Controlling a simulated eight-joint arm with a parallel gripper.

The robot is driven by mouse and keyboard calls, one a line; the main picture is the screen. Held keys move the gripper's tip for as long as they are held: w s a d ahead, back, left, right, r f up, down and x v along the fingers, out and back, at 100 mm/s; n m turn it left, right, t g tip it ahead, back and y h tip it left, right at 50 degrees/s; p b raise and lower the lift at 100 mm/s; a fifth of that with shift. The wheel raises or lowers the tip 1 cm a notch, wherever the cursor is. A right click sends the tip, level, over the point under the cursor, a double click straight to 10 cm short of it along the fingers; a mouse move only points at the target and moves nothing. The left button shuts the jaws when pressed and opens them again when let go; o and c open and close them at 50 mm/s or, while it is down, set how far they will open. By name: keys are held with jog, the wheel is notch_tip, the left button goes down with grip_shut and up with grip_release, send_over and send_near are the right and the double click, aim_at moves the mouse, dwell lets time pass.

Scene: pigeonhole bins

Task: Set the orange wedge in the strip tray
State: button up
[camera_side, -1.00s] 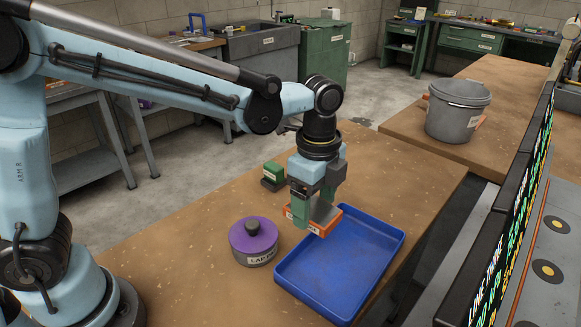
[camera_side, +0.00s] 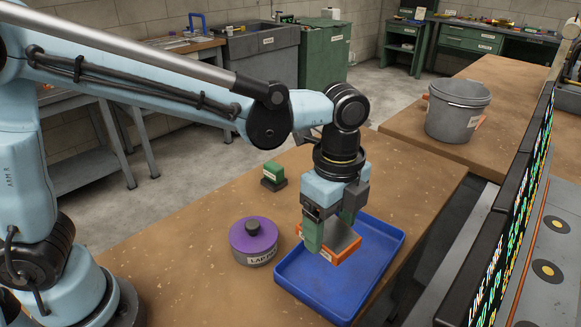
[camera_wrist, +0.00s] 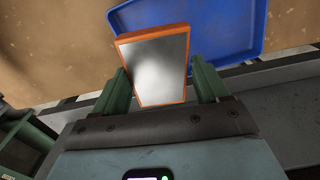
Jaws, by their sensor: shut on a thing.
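The orange wedge (camera_side: 341,246) has a grey metallic top face and orange edges. My gripper (camera_side: 330,235) is shut on it, with a green finger on either side. In the wrist view the wedge (camera_wrist: 156,65) sits between the two green fingers (camera_wrist: 163,88). The strip tray (camera_side: 318,287) is a shallow blue tray on the bench. In the side view the wedge hangs over the tray's far part; the exact gap below it is hard to tell. The tray also shows in the wrist view (camera_wrist: 232,30), partly hidden behind the wedge.
A round purple-lidded tub (camera_side: 253,240) stands just left of the tray. A small green block on a dark base (camera_side: 273,175) stands farther back. A grey bucket (camera_side: 457,112) is at the back right. The brown bench (camera_side: 170,248) is clear at the front left.

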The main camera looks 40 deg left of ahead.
aim_at(347, 234)
jog(key=s+d+m, duration=0.2)
jog(key=s+d, duration=0.2)
jog(key=d, duration=0.2)
jog(key=shift+m, duration=0.3)
jog(key=w+a+f, duration=0.2)
jog(key=w, duration=0.1)
jog(key=w+a+f, duration=0.2)
jog(key=w, duration=0.1)
jog(key=w+a+f, duration=0.2)
jog(key=w, duration=0.1)
jog(key=shift+w+f, duration=0.2)
jog(key=shift+f, duration=2.05)
jog(key=shift+f, duration=0.1)
jog(key=o, duration=1.6)
